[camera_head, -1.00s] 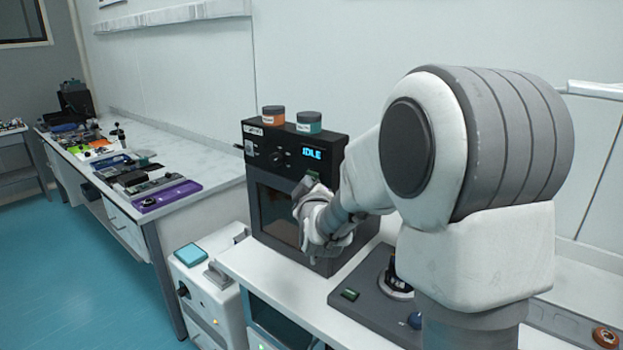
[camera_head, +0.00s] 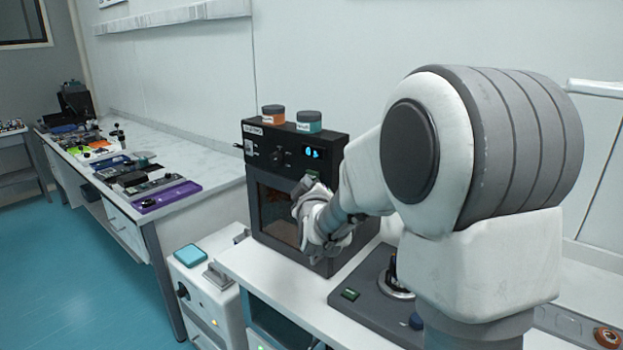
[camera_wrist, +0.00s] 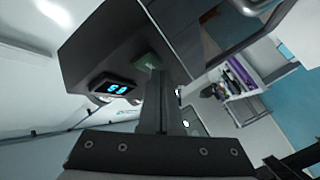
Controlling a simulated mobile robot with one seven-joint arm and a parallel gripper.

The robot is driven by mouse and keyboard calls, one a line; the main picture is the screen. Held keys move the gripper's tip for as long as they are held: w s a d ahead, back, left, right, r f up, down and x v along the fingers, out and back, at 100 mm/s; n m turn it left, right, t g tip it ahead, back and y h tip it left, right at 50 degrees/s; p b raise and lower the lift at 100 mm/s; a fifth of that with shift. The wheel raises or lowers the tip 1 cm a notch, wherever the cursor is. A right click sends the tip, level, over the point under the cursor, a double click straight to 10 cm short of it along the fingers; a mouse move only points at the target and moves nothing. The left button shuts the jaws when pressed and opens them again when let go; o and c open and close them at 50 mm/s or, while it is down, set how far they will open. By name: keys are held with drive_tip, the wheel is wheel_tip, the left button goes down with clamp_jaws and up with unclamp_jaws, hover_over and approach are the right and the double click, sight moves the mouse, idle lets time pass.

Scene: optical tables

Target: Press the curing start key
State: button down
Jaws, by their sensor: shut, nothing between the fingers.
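The black curing unit (camera_head: 292,140) stands on the white bench with a dark window in its door. Its display (camera_head: 314,153) shows short blue characters, too small to read surely; it also shows tilted in the wrist view (camera_wrist: 115,87). The green key (camera_wrist: 148,61) sits on the front panel below the display. It also shows small in the head view (camera_head: 312,175). My gripper (camera_wrist: 155,75) is shut and empty, with its fingertips at the green key. I cannot tell whether they touch it or stand just off it.
An orange-labelled jar (camera_head: 273,115) and a teal-labelled jar (camera_head: 309,121) stand on top of the unit. A dark grey base (camera_head: 365,300) with a green button lies in front of it. A long bench (camera_head: 190,165) with several devices is at left.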

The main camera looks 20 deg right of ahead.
drive_tip(key=shift+s+a, duration=0.3)
drive_tip(key=shift+a, duration=0.05)
drive_tip(key=s+a, duration=0.1)
drive_tip(key=a, duration=0.1)
drive_tip(key=s+a+b, duration=0.1)
drive_tip(key=s+a, duration=0.1)
idle(0.4)
idle(0.5)
drive_tip(key=s+r+m+g+y+p, duration=0.1)
drive_tip(key=s+m+g+p, duration=0.5)
drive_tip(key=s, duration=2.7)
drive_tip(key=d+m+g+y, duration=0.1)
drive_tip(key=m+g, duration=0.1)
drive_tip(key=g, duration=0.3)
drive_tip(key=shift+s+r, duration=0.15)
drive_tip(key=shift+s, duration=0.05)
